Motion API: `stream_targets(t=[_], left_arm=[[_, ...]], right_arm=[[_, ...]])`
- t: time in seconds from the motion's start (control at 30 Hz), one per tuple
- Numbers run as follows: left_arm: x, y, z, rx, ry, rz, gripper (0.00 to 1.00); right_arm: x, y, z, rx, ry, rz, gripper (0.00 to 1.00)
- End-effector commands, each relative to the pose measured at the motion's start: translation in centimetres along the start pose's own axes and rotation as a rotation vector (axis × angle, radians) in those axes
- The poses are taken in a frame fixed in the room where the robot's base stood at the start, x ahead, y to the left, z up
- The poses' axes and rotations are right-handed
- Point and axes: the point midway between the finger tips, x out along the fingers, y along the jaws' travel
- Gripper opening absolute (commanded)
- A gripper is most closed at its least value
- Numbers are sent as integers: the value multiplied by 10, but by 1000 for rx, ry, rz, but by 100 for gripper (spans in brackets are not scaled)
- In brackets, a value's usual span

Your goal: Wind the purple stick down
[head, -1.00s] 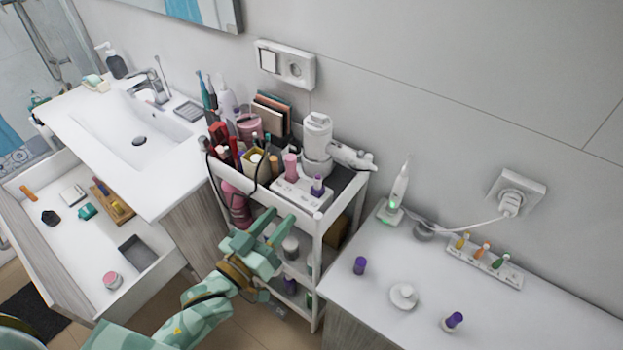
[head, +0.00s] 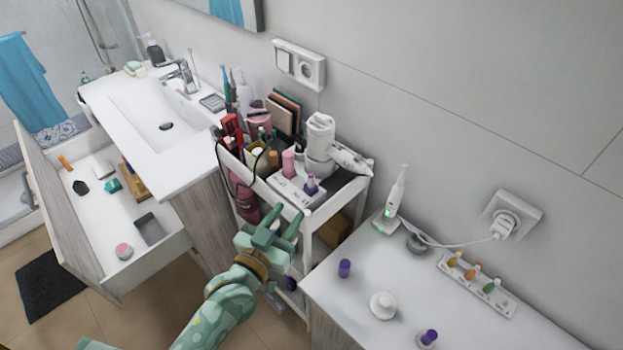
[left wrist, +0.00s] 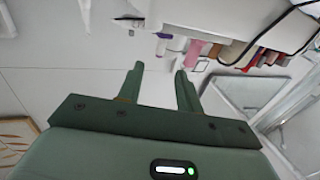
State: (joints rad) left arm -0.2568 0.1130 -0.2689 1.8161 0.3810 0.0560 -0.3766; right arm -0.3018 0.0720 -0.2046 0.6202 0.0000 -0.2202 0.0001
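A small purple stick (head: 311,183) stands upright in a white holder (head: 292,194) on the cart's top shelf, beside a pink cylinder (head: 288,162). Another short purple piece (head: 344,268) stands on the white counter, and a purple-topped piece (head: 428,337) sits at the counter's front, partly cut by the frame's edge. I cannot tell which of them is wound out. My left gripper (head: 284,217) is open and empty in front of the cart, just below its top shelf. Its two fingers show apart in the left wrist view (left wrist: 159,68). My right gripper is not in view.
The cart's top shelf is crowded with bottles, boxes and a white appliance (head: 319,143). A white counter (head: 395,275) on the right holds a charging toothbrush (head: 394,203), a round white piece (head: 383,305) and a holder with small coloured bottles (head: 476,285). An open drawer (head: 100,222) stands left.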

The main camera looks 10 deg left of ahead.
Motion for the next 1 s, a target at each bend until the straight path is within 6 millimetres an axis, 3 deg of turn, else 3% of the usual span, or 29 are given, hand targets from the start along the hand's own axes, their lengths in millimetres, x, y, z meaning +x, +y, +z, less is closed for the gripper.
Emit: stream_targets(t=[0.2, 0.43, 0.6, 0.9, 1.0], left_arm=[[58, 0, 0, -1, 3, 0, 36], [103, 0, 0, -2, 2, 0, 36], [118, 0, 0, -1, 1, 0, 36], [120, 0, 0, -1, 0, 0, 36], [120, 0, 0, -1, 0, 0, 11]], right_arm=[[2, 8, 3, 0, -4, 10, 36], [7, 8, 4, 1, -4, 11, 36], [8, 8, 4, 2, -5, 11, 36], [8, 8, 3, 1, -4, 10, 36], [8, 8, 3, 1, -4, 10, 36]])
